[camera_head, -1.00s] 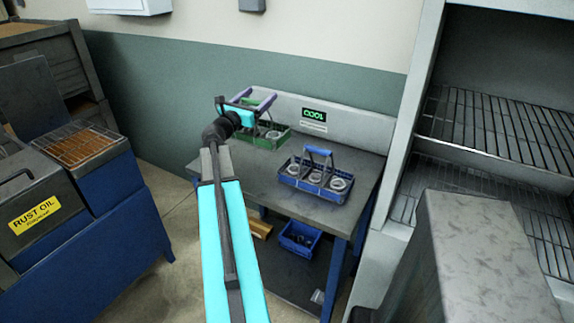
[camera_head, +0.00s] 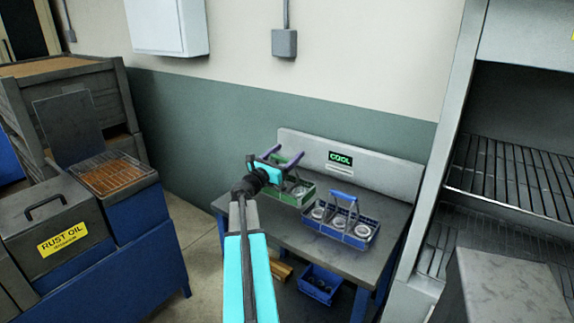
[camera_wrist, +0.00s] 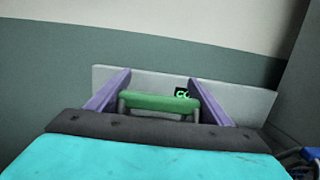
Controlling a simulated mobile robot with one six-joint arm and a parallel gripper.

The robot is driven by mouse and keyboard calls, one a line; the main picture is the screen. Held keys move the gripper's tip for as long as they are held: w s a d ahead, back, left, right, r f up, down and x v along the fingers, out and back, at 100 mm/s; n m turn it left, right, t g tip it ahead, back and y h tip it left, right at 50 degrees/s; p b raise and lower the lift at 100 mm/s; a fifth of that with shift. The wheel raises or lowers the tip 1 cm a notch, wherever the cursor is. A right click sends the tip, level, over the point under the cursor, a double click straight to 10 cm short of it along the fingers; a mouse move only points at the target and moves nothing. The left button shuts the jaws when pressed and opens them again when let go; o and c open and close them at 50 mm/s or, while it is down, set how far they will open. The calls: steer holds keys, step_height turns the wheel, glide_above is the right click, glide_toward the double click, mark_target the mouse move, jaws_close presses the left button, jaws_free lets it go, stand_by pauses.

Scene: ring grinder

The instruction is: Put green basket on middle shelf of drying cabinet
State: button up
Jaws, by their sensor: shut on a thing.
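The green basket (camera_head: 292,197) is at the left part of the grey table marked COOL, with a round part showing inside it. My gripper (camera_head: 279,158) is shut on its handle. In the wrist view the green handle (camera_wrist: 160,102) lies crosswise between the purple fingers of my gripper (camera_wrist: 162,95). My arm hides part of the basket, and I cannot tell whether its base touches the table. The drying cabinet (camera_head: 440,160) stands at the right, with wire shelves (camera_head: 515,178); its lower part is partly hidden by a grey block-like body.
A blue basket (camera_head: 360,231) with several rings stands on the table (camera_head: 300,238) close right of the green one. A blue bin (camera_head: 318,285) is on the lower shelf. The rust oil station (camera_head: 65,225) is at the left. Open floor lies between it and the table.

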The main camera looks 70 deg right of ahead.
steer(key=shift+f, duration=0.3)
steer(key=shift+f, duration=1.9)
steer(key=o, duration=1.9)
steer(key=shift+a, duration=0.1)
steer(key=b, duration=0.2)
glide_above(268, 190)
steer(key=a, duration=0.3)
steer(key=shift+s+d+f, duration=0.15)
steer(key=shift+s+f, duration=0.05)
steer(key=shift+f, duration=0.2)
steer(key=shift+s+d+f, duration=0.1)
steer(key=shift+s+f, duration=0.1)
steer(key=shift+f, duration=0.2)
